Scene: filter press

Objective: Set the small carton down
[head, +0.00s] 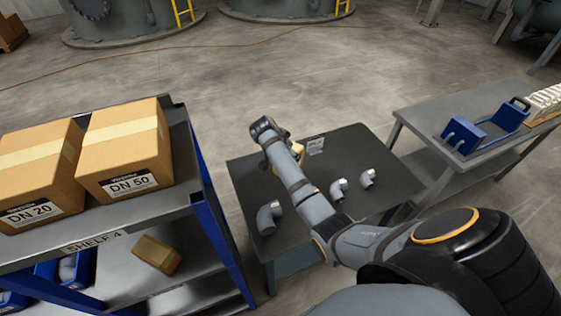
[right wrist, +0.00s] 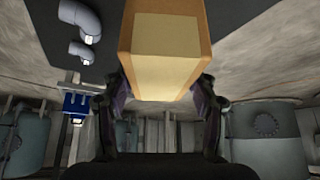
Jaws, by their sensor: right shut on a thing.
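The small carton (right wrist: 165,58) is brown with a pale tape strip. In the right wrist view it sits between the two fingers of my right gripper (right wrist: 163,92), which is shut on it. In the head view only a bit of the carton (head: 298,149) shows past my right arm, over the dark table (head: 345,145). I cannot tell whether the carton touches the table top. My left gripper is not in view.
Left is a shelf unit with large cartons (head: 124,150) and another small carton (head: 156,254) below. Right is a table with a blue holder (head: 487,128).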

